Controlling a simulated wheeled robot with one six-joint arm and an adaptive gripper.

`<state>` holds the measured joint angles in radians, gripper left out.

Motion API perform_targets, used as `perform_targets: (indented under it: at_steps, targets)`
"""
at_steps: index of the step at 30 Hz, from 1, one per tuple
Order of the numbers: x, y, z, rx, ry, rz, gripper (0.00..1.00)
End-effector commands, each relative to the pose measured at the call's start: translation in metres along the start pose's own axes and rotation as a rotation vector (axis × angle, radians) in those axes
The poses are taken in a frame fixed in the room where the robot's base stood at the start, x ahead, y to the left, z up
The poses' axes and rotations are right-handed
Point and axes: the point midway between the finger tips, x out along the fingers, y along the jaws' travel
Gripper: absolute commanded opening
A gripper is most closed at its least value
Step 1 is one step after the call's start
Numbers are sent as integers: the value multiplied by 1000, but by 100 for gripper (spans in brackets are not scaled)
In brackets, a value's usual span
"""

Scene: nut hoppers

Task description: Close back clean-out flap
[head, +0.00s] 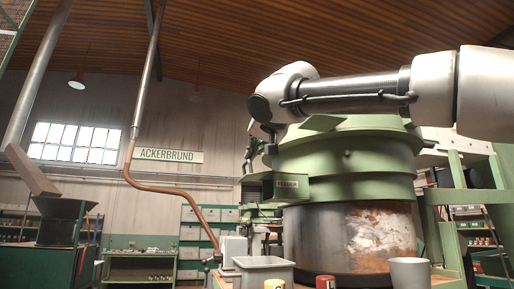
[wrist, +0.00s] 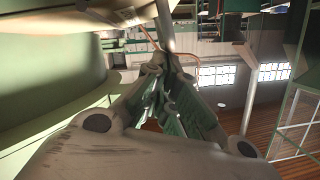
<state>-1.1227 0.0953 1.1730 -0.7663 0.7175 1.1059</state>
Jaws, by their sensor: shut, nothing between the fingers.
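A large green round hopper (head: 345,160) sits on a bare metal drum with pale and rusty patches (head: 350,238). A green box-like fitting with a dark label (head: 287,186) juts from its left side. I cannot tell which part is the back clean-out flap, or whether it is open. My gripper (head: 251,158) hangs beside the hopper's left side, small and partly merged with the background. In the wrist view my gripper (wrist: 168,72) is shut and empty, with the curved green wall (wrist: 50,90) to its left. Contact with the hopper is not visible.
A grey bin (head: 263,268), a yellow cup (head: 274,284), a red cup (head: 325,282) and a grey cup (head: 410,273) stand in front of the drum. A copper pipe (head: 150,187) runs down left of the hopper. Green shelving (head: 140,266) stands behind.

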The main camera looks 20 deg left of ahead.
Motion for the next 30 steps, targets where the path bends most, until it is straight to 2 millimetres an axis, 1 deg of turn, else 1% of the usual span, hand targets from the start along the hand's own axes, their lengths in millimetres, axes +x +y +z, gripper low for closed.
perform_targets:
  at_steps: [9,15,22,30]
  targets:
    - [5,-12,22,-290,-2,71,0]
    - [9,-15,36,-475,-2,118,0]
    - [13,-15,52,-687,-2,172,0]
    - [18,-10,71,-932,-2,233,0]
